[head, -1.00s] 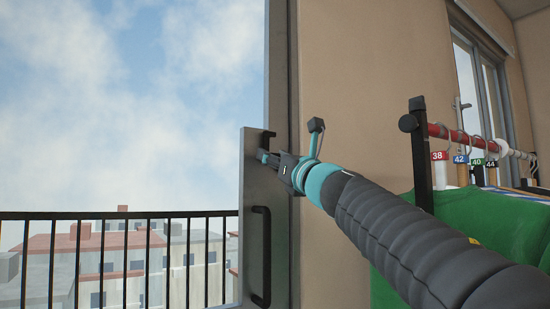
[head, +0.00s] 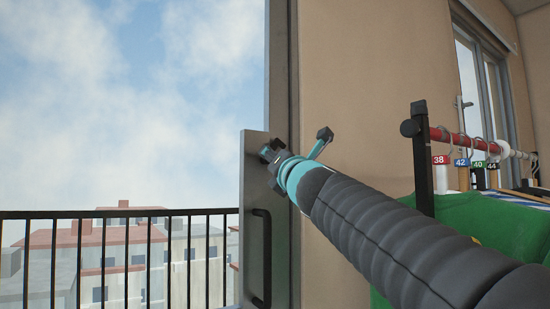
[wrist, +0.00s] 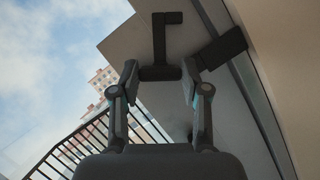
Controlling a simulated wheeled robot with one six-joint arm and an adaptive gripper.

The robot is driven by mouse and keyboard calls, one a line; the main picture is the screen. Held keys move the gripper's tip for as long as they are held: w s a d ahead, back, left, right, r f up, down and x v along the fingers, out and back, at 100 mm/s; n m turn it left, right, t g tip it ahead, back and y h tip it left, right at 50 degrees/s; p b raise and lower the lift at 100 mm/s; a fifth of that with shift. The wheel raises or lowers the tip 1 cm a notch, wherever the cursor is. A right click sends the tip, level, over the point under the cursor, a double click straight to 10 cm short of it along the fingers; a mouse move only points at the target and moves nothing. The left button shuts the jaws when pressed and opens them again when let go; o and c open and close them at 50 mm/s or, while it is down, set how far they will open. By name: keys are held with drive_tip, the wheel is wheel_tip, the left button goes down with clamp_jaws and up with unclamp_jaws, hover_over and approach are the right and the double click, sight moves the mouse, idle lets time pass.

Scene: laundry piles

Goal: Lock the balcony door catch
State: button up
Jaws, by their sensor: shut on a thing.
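The balcony door is a grey panel (head: 256,200) with a black pull handle (head: 262,258) on its face. The dark catch (wrist: 159,45) is near the door's top edge. In the wrist view it has a short upper arm, an upright stem and a lower crossbar. My gripper (wrist: 160,73) has its two fingertips at either end of that crossbar, shut on it. In the head view my gripper (head: 271,156) is against the upper part of the panel and mostly hides the catch. A dark block (wrist: 221,48) sits right of the catch by the door's edge.
A black railing (head: 130,213) runs outside at left, with buildings beyond. A beige wall (head: 350,80) stands right of the door frame. A clothes rack with a red rail (head: 450,136) and a green garment (head: 480,225) is close to my arm at right.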

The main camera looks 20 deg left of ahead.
drive_tip(key=shift+m+h, duration=0.4)
drive_tip(key=shift+m, duration=0.3)
drive_tip(key=o, duration=1.1)
drive_tip(key=shift+o, duration=0.2)
drive_tip(key=shift+s+d+f, duration=0.15)
drive_tip(key=shift+s+d, duration=0.15)
drive_tip(key=shift+s, duration=0.1)
drive_tip(key=s+d, duration=0.7)
drive_tip(key=s, duration=0.3)
